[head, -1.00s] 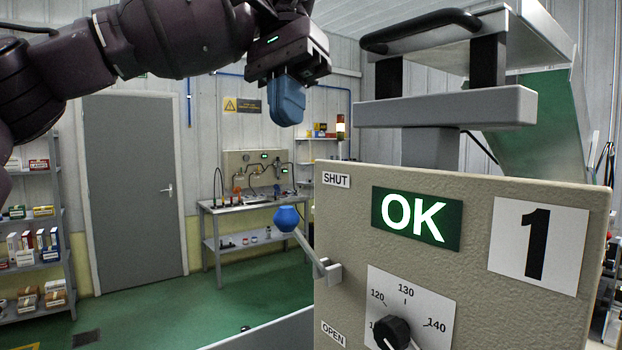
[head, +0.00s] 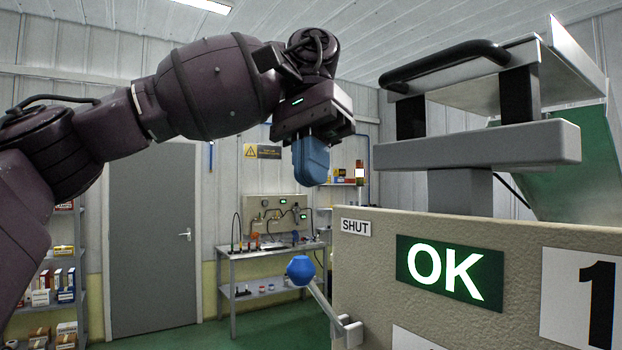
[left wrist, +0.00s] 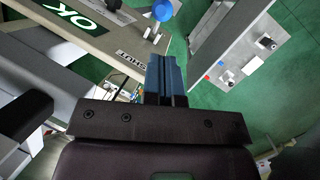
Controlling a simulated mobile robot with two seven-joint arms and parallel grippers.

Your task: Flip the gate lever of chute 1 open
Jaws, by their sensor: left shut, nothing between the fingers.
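The gate lever (head: 321,300) sticks out from the left side of the beige panel marked 1 (head: 510,240). It angles up and left to a round blue knob (head: 300,270), below the SHUT label (head: 356,227). The knob also shows at the top of the left wrist view (left wrist: 162,10). My left gripper (head: 311,180) points down with its blue fingers shut and empty. In the head view it appears above the knob, with a clear gap between them. My right gripper is not in view.
A grey block (head: 480,145) with a black handle (head: 445,66) stands above the panel, right of my left gripper. The green sign on the panel reads OK (head: 449,272). A workbench (head: 270,250) and a grey door (head: 152,240) are behind.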

